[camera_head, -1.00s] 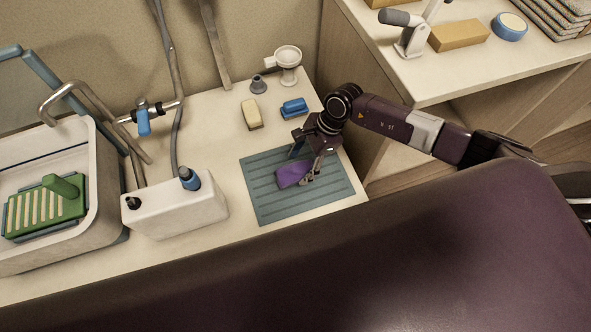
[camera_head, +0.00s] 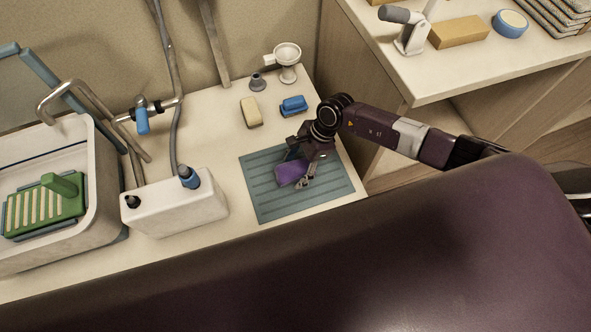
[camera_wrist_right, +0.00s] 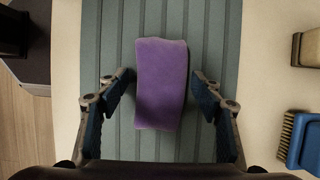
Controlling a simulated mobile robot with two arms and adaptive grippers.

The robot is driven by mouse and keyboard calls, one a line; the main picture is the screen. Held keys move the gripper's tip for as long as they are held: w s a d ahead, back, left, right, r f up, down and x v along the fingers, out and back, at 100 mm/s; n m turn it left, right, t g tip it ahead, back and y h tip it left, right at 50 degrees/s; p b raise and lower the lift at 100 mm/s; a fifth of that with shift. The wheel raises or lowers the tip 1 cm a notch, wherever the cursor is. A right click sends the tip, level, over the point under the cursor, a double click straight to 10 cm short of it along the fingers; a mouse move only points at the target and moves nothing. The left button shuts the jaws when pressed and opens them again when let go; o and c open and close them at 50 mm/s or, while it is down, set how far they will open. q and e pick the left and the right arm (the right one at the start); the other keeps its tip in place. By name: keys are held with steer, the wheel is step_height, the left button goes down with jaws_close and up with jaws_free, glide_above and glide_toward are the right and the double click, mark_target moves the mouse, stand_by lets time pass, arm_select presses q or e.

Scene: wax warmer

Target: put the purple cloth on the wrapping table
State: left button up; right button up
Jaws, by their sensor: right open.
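The purple cloth (camera_head: 290,174) lies on a ridged grey-green mat (camera_head: 262,205) on the counter. In the right wrist view the cloth (camera_wrist_right: 161,82) is a small upright rectangle on the mat (camera_wrist_right: 214,30). My right gripper (camera_head: 299,170) is low over the mat at the cloth. In the wrist view its open fingers (camera_wrist_right: 162,90) stand on either side of the cloth, with a gap on each side. My left gripper is not in view. I cannot tell which surface is the wrapping table; another counter (camera_head: 440,82) stands at the upper right.
A yellow-and-dark brush (camera_head: 251,112), a blue brush (camera_head: 293,106) and a white cup-like fixture (camera_head: 287,62) stand behind the mat. A white box (camera_head: 175,205) with a bottle top and a sink (camera_head: 100,190) are to the left. The upper-right counter holds a tan block (camera_head: 458,32) and a blue roll (camera_head: 510,23).

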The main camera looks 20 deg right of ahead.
stand_by(0.4)
steer(key=shift+f, duration=0.1)
steer(key=c, duration=1.2)
